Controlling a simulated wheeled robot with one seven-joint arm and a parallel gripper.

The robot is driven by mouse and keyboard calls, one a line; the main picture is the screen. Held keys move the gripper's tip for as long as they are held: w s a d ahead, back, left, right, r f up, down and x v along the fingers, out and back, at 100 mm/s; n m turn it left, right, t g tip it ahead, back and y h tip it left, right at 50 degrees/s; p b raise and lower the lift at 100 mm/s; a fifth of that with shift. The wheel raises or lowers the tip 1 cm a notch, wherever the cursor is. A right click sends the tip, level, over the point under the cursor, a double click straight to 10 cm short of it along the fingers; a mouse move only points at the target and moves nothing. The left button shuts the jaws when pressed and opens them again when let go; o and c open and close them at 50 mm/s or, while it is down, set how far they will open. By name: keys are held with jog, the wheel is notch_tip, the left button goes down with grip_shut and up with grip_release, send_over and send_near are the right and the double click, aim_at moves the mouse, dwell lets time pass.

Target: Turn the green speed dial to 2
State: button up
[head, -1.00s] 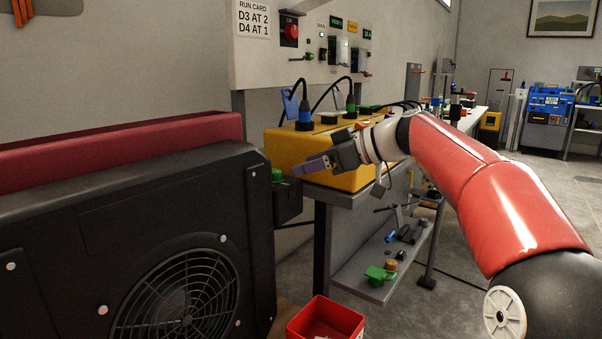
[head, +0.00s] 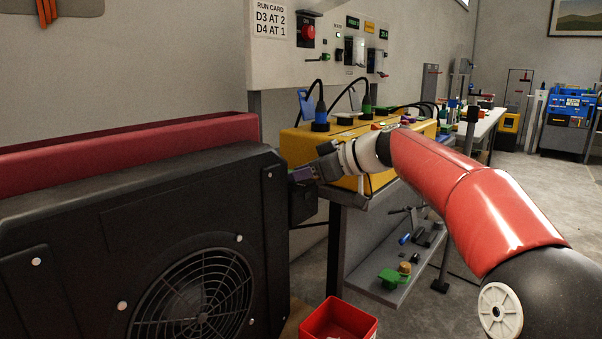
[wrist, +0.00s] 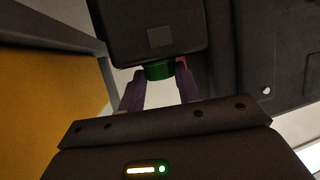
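The green speed dial (wrist: 159,71) shows in the wrist view, sticking out from a dark box (wrist: 150,38). It sits between the tips of my gripper's two purple fingers (wrist: 160,78). The fingers stand apart on either side of it; a narrow gap seems to show on the right, and contact is unclear. In the head view my gripper (head: 303,174) is at the dark box (head: 304,206) on the right side of the black fan machine (head: 120,240). The dial is hidden there, and its setting cannot be read in either view.
A yellow case (head: 300,148) with plugged cables sits on the bench just behind my gripper. A red bin (head: 365,326) stands below. A run card (head: 269,19) on the wall panel reads "D3 AT 2, D4 AT 1". Open floor lies to the right.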

jog(key=shift+c, duration=1.3)
jog(key=shift+s+a+f+m+t+h+b, duration=0.15)
jog(key=shift+f+m+t+h+b, duration=0.35)
jog(key=shift+b, duration=0.6)
jog(key=shift+s+a+r+m+t+b, duration=0.15)
jog(key=shift+r+m+t+b, duration=0.1)
jog(key=shift+m+t+b, duration=0.6)
jog(key=shift+r+m+t+h+b, duration=0.15)
jog(key=shift+m+t+h+b, duration=0.15)
jog(key=shift+h, duration=0.2)
jog(key=shift+r, duration=0.1)
jog(key=o, duration=1)
jog(key=shift+c, duration=0.2)
